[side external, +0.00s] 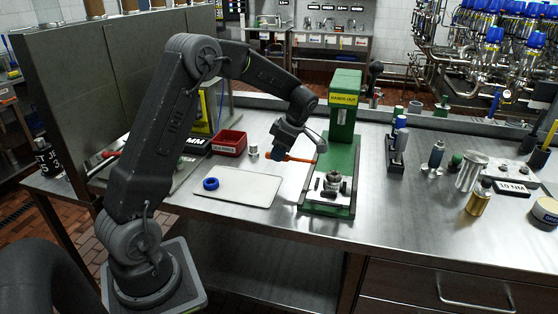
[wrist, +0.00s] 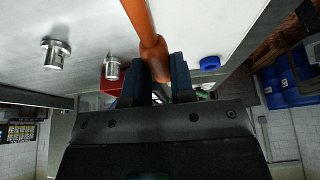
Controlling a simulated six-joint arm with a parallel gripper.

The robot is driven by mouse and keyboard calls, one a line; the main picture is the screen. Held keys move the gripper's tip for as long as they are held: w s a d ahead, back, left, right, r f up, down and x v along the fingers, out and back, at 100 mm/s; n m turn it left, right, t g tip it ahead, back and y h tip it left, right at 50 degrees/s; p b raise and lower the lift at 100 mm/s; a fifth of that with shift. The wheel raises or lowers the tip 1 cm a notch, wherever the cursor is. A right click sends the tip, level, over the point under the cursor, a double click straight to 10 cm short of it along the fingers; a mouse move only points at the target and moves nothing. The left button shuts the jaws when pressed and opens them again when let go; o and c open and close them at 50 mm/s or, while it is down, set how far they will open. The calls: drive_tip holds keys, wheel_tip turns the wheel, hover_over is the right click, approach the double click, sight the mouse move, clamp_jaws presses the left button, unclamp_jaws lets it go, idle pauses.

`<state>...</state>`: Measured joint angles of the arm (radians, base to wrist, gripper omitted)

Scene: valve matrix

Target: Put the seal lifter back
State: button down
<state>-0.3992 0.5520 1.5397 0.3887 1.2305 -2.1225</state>
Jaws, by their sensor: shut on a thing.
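My gripper (side external: 279,153) is shut on the seal lifter, an orange tool (side external: 298,159), and holds it above the steel bench, between the white board and the green press. In the wrist view the orange shaft (wrist: 142,25) runs up out of frame from between my fingers (wrist: 160,80), with a thicker collar just beyond them. The lifter's far end is out of the wrist view and small in the side view, so its tip is unclear. I cannot tell which spot is the lifter's own place.
A white board (side external: 245,192) with a blue ring (side external: 211,184) lies left of the green press (side external: 343,115). A red bin (side external: 229,143) and a small metal cylinder (side external: 254,151) stand behind it. Several fittings and a brass cylinder (side external: 479,198) stand at right. The front centre bench is clear.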

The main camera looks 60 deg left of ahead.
drive_tip(key=shift+f, duration=1.4)
drive_tip(key=shift+f, duration=0.35)
drive_tip(key=shift+f, duration=0.25)
drive_tip(key=c, duration=1)
unclamp_jaws()
drive_tip(key=shift+r, duration=0.1)
